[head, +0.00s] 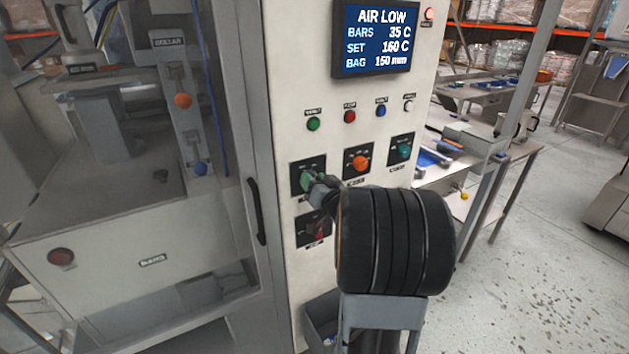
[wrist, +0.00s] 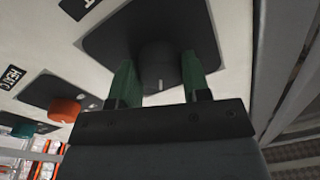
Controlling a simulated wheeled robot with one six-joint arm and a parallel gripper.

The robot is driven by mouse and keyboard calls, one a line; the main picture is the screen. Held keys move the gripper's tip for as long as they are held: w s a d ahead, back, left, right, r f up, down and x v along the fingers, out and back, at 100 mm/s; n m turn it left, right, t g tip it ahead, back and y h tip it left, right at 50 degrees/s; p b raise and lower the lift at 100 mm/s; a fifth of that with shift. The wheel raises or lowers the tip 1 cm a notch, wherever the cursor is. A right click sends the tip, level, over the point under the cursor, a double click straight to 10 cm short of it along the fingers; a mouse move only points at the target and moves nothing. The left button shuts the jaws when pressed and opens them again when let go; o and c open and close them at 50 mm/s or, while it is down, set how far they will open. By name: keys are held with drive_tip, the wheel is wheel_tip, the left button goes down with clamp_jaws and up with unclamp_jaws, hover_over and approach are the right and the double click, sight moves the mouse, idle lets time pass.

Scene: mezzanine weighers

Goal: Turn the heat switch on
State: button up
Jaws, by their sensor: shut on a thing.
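My gripper (head: 311,183) is at the left plate of the upper row of knobs on the white control panel (head: 285,110). In the wrist view my gripper (wrist: 158,85) has its green fingers on either side of a black round knob (wrist: 160,65), and it is shut on it. A pale mark on the knob points towards the bottom of the wrist picture. An orange knob (head: 361,162) is just to the right, and it also shows in the wrist view (wrist: 65,110). A teal knob (head: 404,152) is further right.
A red switch (head: 319,230) sits below my gripper. Above are several small lamps and a display (head: 374,37) reading AIR LOW, 35 C, set 160 C. A black door handle (head: 257,211) stands close on the left. A bench (head: 500,165) is behind on the right.

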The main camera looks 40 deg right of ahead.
drive_tip(key=o, duration=0.9)
drive_tip(key=shift+s+a+f+b, duration=0.2)
drive_tip(key=shift+s+b, duration=0.4)
drive_tip(key=shift+s, duration=1.7)
drive_tip(key=shift+s+a+f+b, duration=0.1)
drive_tip(key=shift+s+a+b, duration=0.35)
drive_tip(key=shift+s, duration=1.85)
drive_tip(key=shift+s+a+f+b, duration=0.1)
drive_tip(key=shift+s+b, duration=0.6)
drive_tip(key=shift+s, duration=1.6)
